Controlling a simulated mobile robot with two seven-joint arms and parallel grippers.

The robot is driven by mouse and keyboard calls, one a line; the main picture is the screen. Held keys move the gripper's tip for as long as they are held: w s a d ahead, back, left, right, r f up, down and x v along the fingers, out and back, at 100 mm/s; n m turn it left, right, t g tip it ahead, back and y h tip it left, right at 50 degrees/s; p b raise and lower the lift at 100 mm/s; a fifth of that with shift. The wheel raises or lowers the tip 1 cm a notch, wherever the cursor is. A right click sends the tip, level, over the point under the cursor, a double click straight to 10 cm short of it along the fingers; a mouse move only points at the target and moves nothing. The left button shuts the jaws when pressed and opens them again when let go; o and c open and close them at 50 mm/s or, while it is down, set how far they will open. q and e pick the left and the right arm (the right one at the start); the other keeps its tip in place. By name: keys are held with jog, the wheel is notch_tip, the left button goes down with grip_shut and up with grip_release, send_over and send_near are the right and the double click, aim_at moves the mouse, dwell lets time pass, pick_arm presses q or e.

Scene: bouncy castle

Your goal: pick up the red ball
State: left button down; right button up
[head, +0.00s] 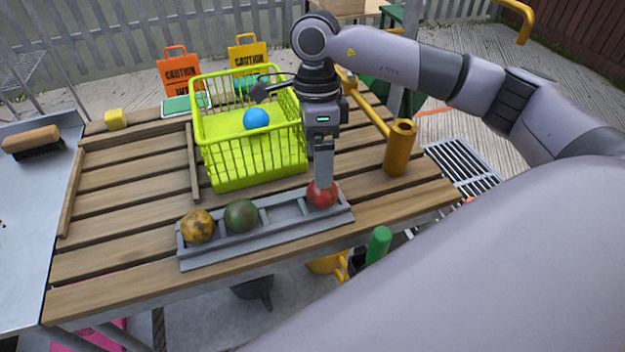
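The red ball (323,195) sits in the right-end compartment of a grey tray (268,246) on the slatted wooden table. A yellow-brown ball (197,226) and a dark green ball (241,215) sit in the same tray to its left. My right gripper (324,180) points straight down over the red ball. Its near finger covers part of the ball's top; the other finger is hidden, so I cannot tell whether it grips the ball. My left gripper is not in view.
A lime-green basket (255,166) holding a blue ball (257,117) stands just behind the tray. An orange post (399,148) stands to the right, a yellow block (115,119) at the back left. A brush (33,142) lies on the metal surface at left.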

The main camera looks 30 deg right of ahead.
aim_at(322, 193)
jog(key=f, duration=0.4)
jog(key=s+f, duration=0.1)
jog(key=f, duration=0.1)
jog(key=shift+a+f, duration=0.1)
jog(key=shift+f, duration=0.2)
jog(key=c, duration=1.1)
